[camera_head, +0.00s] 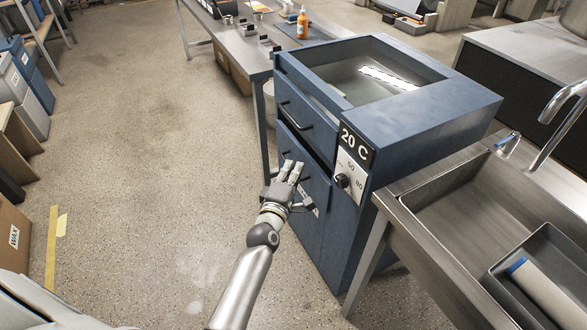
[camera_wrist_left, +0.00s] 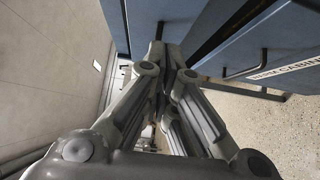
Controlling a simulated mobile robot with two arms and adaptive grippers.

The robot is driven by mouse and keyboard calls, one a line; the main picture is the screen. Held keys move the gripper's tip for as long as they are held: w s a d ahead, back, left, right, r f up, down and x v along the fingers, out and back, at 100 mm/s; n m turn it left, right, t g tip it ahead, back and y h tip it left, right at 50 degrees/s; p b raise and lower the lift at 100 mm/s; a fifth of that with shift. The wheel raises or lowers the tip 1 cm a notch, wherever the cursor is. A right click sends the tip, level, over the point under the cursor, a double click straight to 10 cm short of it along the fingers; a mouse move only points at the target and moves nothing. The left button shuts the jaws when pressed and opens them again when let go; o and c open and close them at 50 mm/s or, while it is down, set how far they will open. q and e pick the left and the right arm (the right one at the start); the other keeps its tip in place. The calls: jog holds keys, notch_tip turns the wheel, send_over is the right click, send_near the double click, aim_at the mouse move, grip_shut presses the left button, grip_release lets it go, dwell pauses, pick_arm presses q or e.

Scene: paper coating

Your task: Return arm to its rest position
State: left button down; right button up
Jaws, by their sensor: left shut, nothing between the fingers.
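My left gripper (camera_head: 290,172) is in front of the blue cabinet (camera_head: 430,115), close to its lower door. It is shut with nothing in it. In the left wrist view the closed fingers (camera_wrist_left: 165,55) point towards the blue cabinet front, with a dark bar handle (camera_wrist_left: 245,68) to their right. I cannot tell whether the fingers touch the cabinet. The left arm reaches in from the bottom of the head view. My right gripper is not in view.
The cabinet has a drawer (camera_head: 305,118), a "20 C" display (camera_head: 356,143) and a dial (camera_head: 343,181). A steel sink (camera_head: 470,215) with a grey tray (camera_head: 540,270) stands at the right. A steel table (camera_head: 245,45) stands behind.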

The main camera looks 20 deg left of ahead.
pick_arm(q)
jog(key=s+d+f+m+g+h, duration=0.15)
jog(key=s+f+m+g, duration=0.35)
jog(key=f, duration=0.6)
jog(key=s+d+f+m+g, duration=0.1)
jog(key=s+d+f+m, duration=0.1)
jog(key=s+f, duration=0.7)
jog(key=s+d+f+m+g+h, duration=0.1)
jog(key=s+f+m+g, duration=0.3)
jog(key=f, duration=0.9)
jog(key=s+a+f+m+g, duration=0.1)
jog(key=s+f, duration=0.4)
jog(key=s, duration=0.7)
jog(key=s+a+f+m+g+y, duration=0.1)
jog(key=s+f+m, duration=0.4)
jog(key=s, duration=0.6)
jog(key=s+a+f+m+g, duration=0.3)
jog(key=s+f+m+g, duration=0.1)
jog(key=s, duration=0.8)
notch_tip(320, 180, down, 3)
jog(key=shift+s+a+r+g, duration=0.15)
jog(key=shift+s+g, duration=0.2)
jog(key=shift+g, duration=0.15)
